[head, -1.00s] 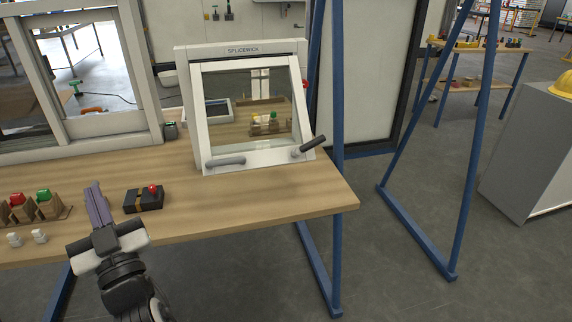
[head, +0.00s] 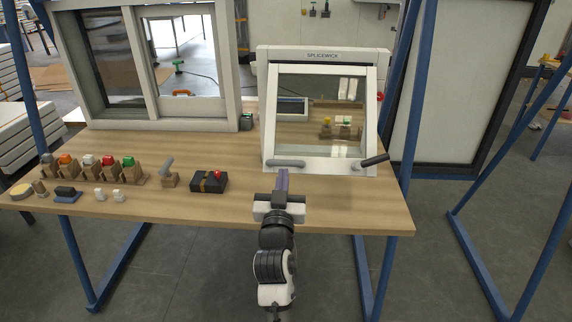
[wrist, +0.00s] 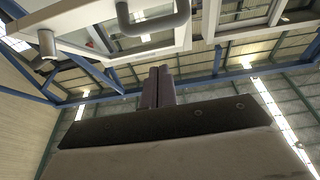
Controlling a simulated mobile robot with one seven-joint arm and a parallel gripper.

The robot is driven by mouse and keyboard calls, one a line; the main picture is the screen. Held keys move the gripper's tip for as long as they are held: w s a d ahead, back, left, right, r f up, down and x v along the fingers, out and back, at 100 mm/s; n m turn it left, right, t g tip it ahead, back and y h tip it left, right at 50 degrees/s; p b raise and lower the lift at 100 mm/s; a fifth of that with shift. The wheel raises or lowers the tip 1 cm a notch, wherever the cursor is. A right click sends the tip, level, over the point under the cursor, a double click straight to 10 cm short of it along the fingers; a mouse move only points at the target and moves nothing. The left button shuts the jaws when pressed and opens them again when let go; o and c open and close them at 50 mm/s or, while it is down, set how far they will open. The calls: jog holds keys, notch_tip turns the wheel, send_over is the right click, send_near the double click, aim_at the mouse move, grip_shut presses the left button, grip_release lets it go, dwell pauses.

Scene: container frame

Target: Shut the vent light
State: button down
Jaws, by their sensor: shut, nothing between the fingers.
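The vent light (head: 372,128) is a white-framed glazed sash hung in a small white frame marked SPLICEWICK (head: 322,56). It stands open, its bottom edge tilted out toward me. A grey handle (head: 287,163) sits at its lower left. A dark handle (head: 375,160) sticks out at its lower right. My gripper (head: 282,178) is shut and empty, its purple fingers pointing up just in front of and below the grey handle in the head view. In the wrist view the shut fingers (wrist: 158,84) lie below the grey handle (wrist: 155,20), with a visible gap.
The wooden bench (head: 330,212) carries the window. A larger sliding window (head: 185,122) stands to the left. Blue frame posts (head: 402,70) stand close on the right.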

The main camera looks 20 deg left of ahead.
jog(key=w, duration=0.1)
jog(key=w+a+f+p, duration=0.1)
jog(key=w, duration=0.3)
jog(key=shift+w+a+f, duration=0.15)
jog(key=shift+a+f, duration=0.05)
jog(key=shift+f, duration=0.05)
jog(key=w+a+f+b, duration=0.1)
jog(key=w+f+b, duration=0.4)
jog(key=f+b, duration=0.1)
jog(key=shift+a+b, duration=0.25)
jog(key=shift+b, duration=0.6)
